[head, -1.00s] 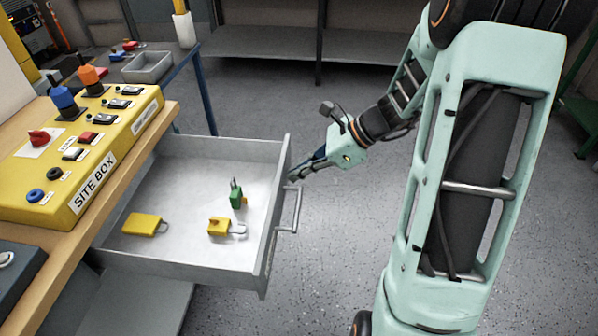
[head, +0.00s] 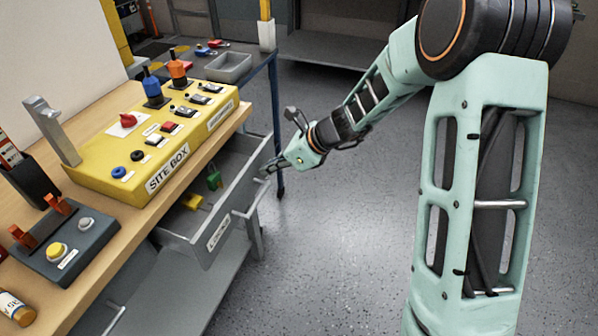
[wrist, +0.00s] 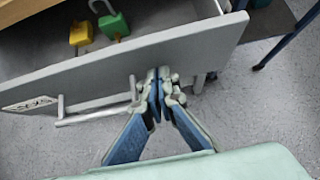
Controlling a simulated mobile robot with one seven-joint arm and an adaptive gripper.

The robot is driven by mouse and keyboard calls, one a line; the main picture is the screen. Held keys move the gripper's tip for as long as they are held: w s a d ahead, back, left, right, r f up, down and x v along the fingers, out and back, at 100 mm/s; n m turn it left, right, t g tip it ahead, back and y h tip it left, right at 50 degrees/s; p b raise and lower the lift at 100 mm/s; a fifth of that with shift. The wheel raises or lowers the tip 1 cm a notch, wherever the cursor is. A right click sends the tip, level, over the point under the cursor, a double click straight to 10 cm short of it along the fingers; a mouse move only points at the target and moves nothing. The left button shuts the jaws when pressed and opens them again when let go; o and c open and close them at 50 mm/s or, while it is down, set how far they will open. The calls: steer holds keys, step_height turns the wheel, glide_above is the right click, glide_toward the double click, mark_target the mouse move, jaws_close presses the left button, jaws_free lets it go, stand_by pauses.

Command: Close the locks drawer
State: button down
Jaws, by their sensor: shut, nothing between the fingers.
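The grey locks drawer (head: 228,200) stands partly open under the workbench, with a label and a bar handle (head: 247,211) on its front. A green padlock (head: 214,180) and a yellow padlock (head: 192,201) lie inside; the bench hides the rest of the interior. My gripper (head: 268,170) is shut and empty at the drawer front, near its far end. In the wrist view the fingertips (wrist: 159,76) meet at the drawer's front panel (wrist: 200,48), beside the handle (wrist: 95,115) and not around it. They seem to touch the panel.
The wooden bench top (head: 215,140) overhangs the drawer and carries the yellow site box (head: 150,150) and a dark button panel (head: 70,245). A blue bench leg (head: 277,130) stands just beyond the drawer. The floor to the right is clear.

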steer(key=p, duration=0.3)
glide_above(230, 173)
steer(key=shift+d, duration=0.2)
steer(key=shift+w+a+r, duration=0.1)
steer(key=shift+a+r, duration=0.05)
steer(key=shift+a, duration=0.05)
steer(key=shift+a+r, duration=0.1)
